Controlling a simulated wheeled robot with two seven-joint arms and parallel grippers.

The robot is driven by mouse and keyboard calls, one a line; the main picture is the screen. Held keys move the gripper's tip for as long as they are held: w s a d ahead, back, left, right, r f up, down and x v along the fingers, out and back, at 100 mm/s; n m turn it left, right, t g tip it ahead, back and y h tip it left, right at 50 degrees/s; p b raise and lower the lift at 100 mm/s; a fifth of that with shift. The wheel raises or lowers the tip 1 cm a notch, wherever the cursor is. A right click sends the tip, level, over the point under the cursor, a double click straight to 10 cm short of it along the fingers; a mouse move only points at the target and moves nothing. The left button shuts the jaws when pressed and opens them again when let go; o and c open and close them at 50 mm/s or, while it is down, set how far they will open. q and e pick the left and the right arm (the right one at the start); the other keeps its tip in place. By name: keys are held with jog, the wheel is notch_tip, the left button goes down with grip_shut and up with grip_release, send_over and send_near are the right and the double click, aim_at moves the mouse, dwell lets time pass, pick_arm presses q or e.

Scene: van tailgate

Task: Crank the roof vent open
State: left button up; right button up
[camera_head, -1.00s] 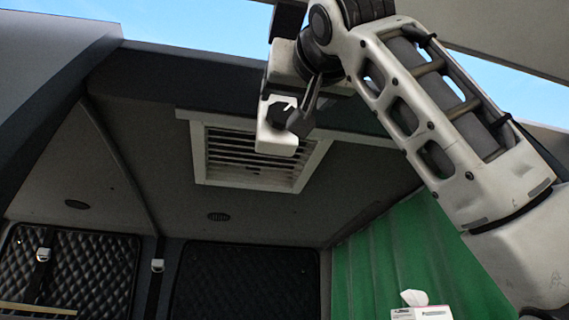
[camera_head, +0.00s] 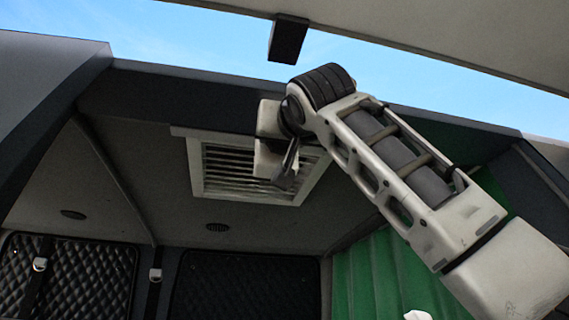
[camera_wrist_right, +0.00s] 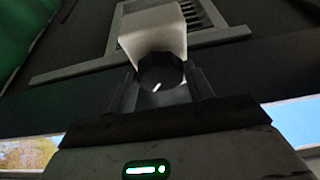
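The roof vent (camera_head: 232,170) is a white square frame with slats in the dark ceiling, in the middle of the head view. A white block (camera_head: 266,160) hangs in front of it and also shows in the right wrist view (camera_wrist_right: 152,32). A black round knob (camera_wrist_right: 161,73) with a white mark sits on the block's near end. My right gripper (camera_wrist_right: 161,88) has its dark fingers on either side of the knob. Whether they press on it, I cannot tell. In the head view my right gripper (camera_head: 288,160) is largely hidden. My left gripper is not in view.
A green curtain (camera_head: 385,275) hangs at the right, behind my right arm. Quilted black panels (camera_head: 95,275) line the back. A pale panel (camera_head: 430,30) overhangs at the top, with a small black box (camera_head: 288,40) below it. The ceiling left of the vent is clear.

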jog(key=shift+c, duration=0.9)
jog(key=shift+m, duration=0.4)
jog(key=shift+a+m+h, duration=0.2)
jog(key=shift+m+h, duration=1.05)
jog(key=shift+m, duration=1)
jog(key=shift+a+m+h, duration=0.15)
jog(key=shift+m+h, duration=1.1)
jog(key=shift+m, duration=1)
jog(key=shift+r, duration=0.1)
